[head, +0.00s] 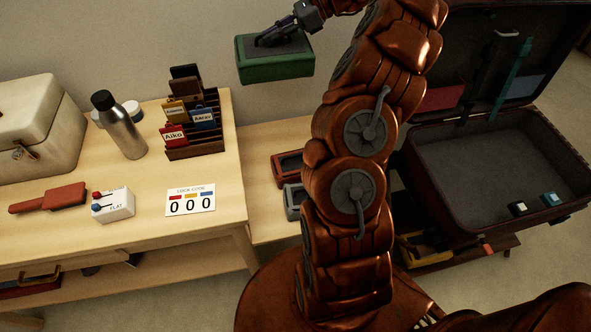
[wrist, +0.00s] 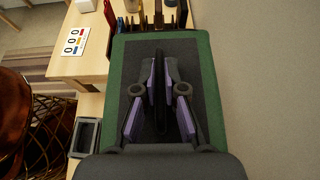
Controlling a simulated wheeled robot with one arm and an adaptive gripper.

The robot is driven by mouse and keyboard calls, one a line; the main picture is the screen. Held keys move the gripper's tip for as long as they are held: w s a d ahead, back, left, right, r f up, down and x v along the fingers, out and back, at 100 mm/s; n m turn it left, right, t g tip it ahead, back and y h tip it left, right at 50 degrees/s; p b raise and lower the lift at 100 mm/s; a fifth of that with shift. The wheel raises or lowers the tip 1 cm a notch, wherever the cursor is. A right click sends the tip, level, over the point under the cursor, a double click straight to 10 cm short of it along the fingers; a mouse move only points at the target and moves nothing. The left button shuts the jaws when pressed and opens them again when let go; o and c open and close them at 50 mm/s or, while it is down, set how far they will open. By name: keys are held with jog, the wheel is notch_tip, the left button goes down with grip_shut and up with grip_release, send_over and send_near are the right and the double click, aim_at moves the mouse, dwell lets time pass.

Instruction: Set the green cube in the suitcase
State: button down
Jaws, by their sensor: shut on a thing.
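The green cube (head: 275,66) is a green box-shaped pouch with a dark grey top. It hangs in the air at the top middle of the head view, above the bench. My gripper (head: 280,33) is over its top. In the wrist view the fingers (wrist: 160,95) are closed on a dark upright strap on the green cube (wrist: 205,85). The open suitcase (head: 412,182) is at the right of the head view, apart from the cube, with my arm between them. Its grey inside is mostly bare. A small white-and-black piece (head: 517,209) and a teal piece (head: 551,199) are at its front right.
The table at left holds a metal bottle (head: 121,130), a card rack (head: 194,125), a number card (head: 190,201), a red paddle (head: 48,198) and a cream case (head: 38,125). Red and grey trays (head: 287,166) are on the lower bench. The suitcase lid stands open behind.

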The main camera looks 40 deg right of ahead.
notch_tip(320, 180, down, 31)
jog(key=b, duration=1.7)
jog(key=c, duration=1.2)
grip_release()
jog(key=shift+f, duration=0.1)
jog(key=shift+c, duration=0.2)
jog(key=shift+s, duration=0.1)
